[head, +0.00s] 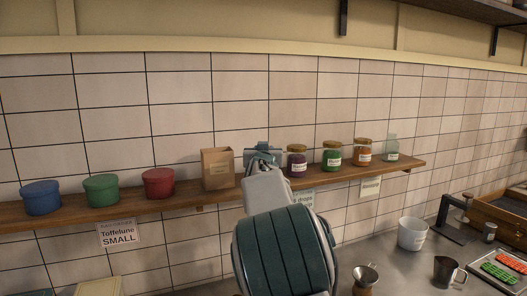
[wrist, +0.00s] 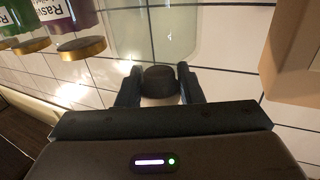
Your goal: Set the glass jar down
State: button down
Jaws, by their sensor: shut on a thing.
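My gripper (wrist: 160,88) is shut on the dark knob (wrist: 160,78) of a clear, pale green glass jar (wrist: 150,30). The wrist view is turned over, so the jar's body runs up out of the picture. In the head view my gripper (head: 262,158) is at the wall shelf (head: 225,195), between a brown paper bag (head: 217,170) and a jar with purple contents (head: 297,161). My arm hides the held jar there. I cannot tell whether its base touches the shelf.
Green (head: 332,157) and orange (head: 363,152) jars stand right of the purple one. A pale see-through jar (head: 391,148) is at the shelf's right end. Blue (head: 41,198), green (head: 101,190) and red (head: 158,184) tubs stand left. A white cup (head: 412,234) is on the counter below.

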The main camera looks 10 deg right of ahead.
jog(key=shift+r, duration=0.1)
jog(key=shift+f, duration=0.2)
jog(key=c, duration=1)
grip_release()
